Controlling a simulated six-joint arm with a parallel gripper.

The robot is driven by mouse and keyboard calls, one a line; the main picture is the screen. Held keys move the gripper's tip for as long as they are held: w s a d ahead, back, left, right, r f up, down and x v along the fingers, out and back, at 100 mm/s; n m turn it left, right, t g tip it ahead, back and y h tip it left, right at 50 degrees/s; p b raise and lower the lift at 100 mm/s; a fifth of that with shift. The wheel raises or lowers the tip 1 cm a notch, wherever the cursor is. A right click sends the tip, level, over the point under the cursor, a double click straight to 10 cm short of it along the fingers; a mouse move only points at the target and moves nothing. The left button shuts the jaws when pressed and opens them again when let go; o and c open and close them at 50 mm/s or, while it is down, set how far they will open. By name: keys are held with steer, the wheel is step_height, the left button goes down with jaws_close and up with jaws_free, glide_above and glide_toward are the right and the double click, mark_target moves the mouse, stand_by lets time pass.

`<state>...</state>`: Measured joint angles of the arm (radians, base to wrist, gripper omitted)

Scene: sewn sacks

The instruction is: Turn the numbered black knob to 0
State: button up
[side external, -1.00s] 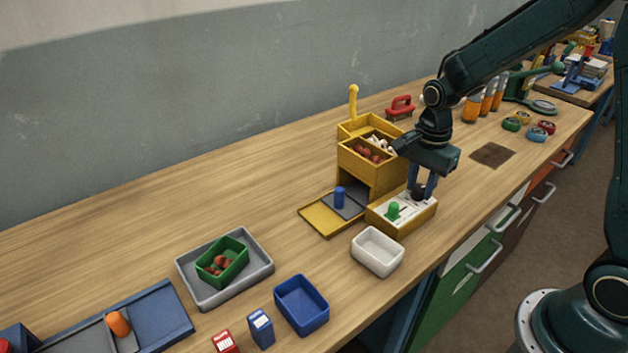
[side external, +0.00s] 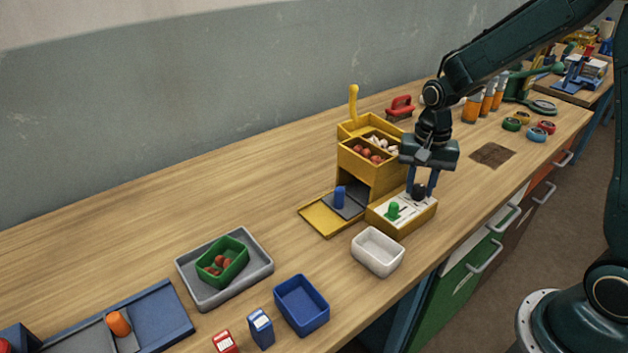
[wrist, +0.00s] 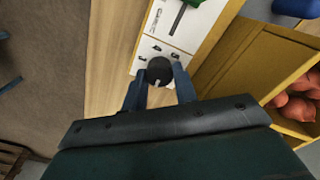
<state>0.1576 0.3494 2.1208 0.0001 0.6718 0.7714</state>
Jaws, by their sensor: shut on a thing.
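The black knob (side external: 418,191) stands on the white top of the yellow control box (side external: 402,228). In the wrist view the black knob (wrist: 159,70) is round with a pale pointer line toward the gripper, and small dark marks lie around it on the white panel. A green knob (side external: 393,210) sits on the same panel beside a dark slot.
A yellow bin (side external: 372,170) with red and white things stands behind the box, close to the gripper. A white tray (side external: 377,251) lies in front. Bare wood lies right of the box.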

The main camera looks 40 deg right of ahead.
mark_target(419, 187)
steer(key=n, duration=0.4)
steer(key=shift+r+n, duration=0.1)
steer(key=shift+n, duration=0.2)
steer(key=n, duration=0.4)
steer(key=shift+n, duration=0.3)
steer(key=n, duration=0.4)
steer(key=shift+n, duration=0.3)
steer(key=shift+a+n, duration=0.1)
steer(key=shift+n, duration=1.5)
steer(key=shift+w, duration=0.1)
steer(key=o, duration=1)
steer(key=shift+c, duration=0.2)
step_height(419, 187, up, 14)
